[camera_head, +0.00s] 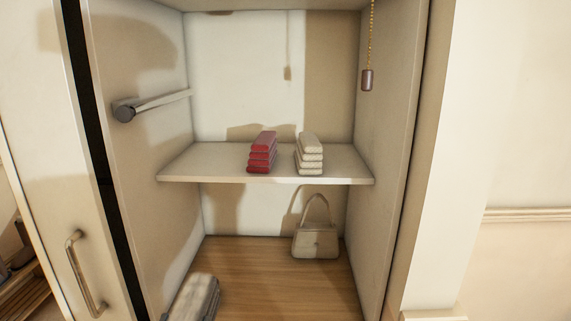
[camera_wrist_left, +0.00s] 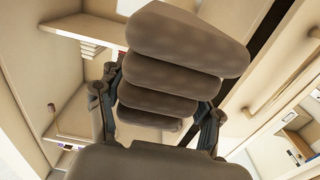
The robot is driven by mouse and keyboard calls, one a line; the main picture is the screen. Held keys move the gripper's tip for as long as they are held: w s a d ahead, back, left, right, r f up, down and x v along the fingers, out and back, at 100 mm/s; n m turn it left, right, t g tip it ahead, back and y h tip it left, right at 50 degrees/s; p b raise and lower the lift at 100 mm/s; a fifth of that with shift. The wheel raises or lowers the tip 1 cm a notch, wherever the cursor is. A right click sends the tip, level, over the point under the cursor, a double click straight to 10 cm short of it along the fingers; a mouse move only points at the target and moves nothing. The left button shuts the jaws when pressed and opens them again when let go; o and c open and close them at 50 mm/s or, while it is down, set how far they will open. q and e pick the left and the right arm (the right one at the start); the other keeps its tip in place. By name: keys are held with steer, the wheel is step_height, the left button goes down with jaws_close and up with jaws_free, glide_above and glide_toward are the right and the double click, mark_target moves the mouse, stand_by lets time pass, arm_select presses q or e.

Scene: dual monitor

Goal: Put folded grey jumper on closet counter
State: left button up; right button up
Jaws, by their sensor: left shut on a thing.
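The folded grey jumper (camera_wrist_left: 165,75) is a thick stack of several brownish-grey folds and fills the middle of the left wrist view. My left gripper (camera_wrist_left: 160,97) has its dark fingers on both sides of the stack and is shut on it. In the head view a grey, layered thing that looks like this jumper (camera_head: 196,297) shows at the bottom edge, low in front of the closet; the gripper is not clear there. The closet counter (camera_head: 215,165) is the pale shelf at mid height, above and to the right of it. My right gripper is not in view.
A red folded stack (camera_head: 262,153) and a cream one (camera_head: 310,154) stand mid-shelf, with bare shelf on both sides. A beige handbag (camera_head: 316,241) stands on the wooden floor (camera_head: 270,280). A rod (camera_head: 155,103) juts from the left wall; a pull cord (camera_head: 367,79) hangs at right.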

arm_select(q)
steer(key=s+f, duration=0.4)
steer(key=s, duration=0.7)
steer(key=shift+a+f+y, duration=0.2)
steer(key=shift+f+y, duration=0.1)
steer(key=shift+f, duration=0.05)
